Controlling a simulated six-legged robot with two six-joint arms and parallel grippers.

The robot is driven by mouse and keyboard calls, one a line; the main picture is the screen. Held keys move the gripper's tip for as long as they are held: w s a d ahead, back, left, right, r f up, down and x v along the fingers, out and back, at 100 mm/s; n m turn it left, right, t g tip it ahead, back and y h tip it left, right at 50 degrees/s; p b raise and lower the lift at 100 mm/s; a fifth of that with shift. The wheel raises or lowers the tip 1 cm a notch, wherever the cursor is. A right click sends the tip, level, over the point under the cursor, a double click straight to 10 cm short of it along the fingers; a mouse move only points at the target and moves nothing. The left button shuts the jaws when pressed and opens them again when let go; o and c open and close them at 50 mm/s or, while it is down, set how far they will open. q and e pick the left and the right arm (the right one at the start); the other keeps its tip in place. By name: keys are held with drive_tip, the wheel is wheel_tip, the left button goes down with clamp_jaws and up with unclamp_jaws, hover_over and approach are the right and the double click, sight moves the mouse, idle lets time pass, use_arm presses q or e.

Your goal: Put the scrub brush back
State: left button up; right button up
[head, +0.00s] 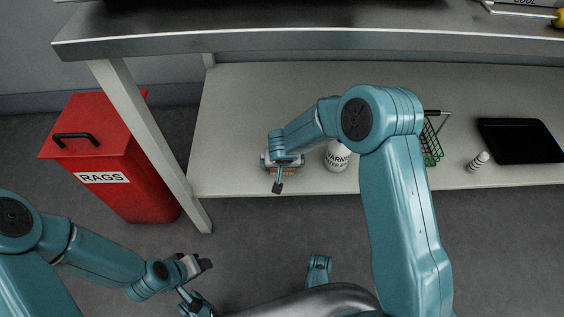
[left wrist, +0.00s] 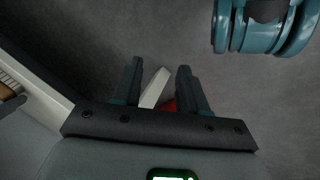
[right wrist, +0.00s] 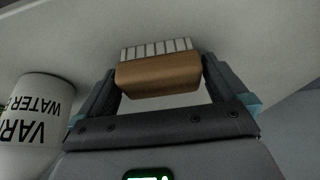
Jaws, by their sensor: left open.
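The scrub brush has a wooden block and pale bristles. In the right wrist view the scrub brush (right wrist: 158,75) lies between the fingertips of my right gripper (right wrist: 160,80), which appear to touch both its ends. In the head view my right gripper (head: 284,163) is over the left part of the lower shelf and covers most of the brush (head: 282,171). I cannot tell whether the brush rests on the shelf or is just above it. My left gripper (head: 198,277) is low over the floor at left, open and empty; its fingers also show in the left wrist view (left wrist: 160,88).
A white varnish bottle (head: 337,157) stands right of the brush on the shelf (head: 240,110). A green wire basket (head: 432,148), a small striped object (head: 479,161) and a black tray (head: 521,140) are further right. A red RAGS bin (head: 150,190) stands by the bench leg (head: 150,140).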

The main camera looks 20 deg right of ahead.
drive_tip(key=shift+r+p, duration=0.15)
drive_tip(key=shift+p, duration=0.15)
use_arm(q)
drive_tip(key=s+r+g+p, duration=0.1)
drive_tip(key=s+r+p, duration=0.3)
drive_tip(key=r+p, duration=0.1)
drive_tip(key=shift+d+r+g, duration=0.3)
drive_tip(key=shift+d+r, duration=0.05)
drive_tip(key=shift+d, duration=0.05)
use_arm(e)
drive_tip(key=v, duration=1.6)
drive_tip(key=shift+s, duration=0.2)
use_arm(q)
drive_tip(key=shift+s, duration=0.1)
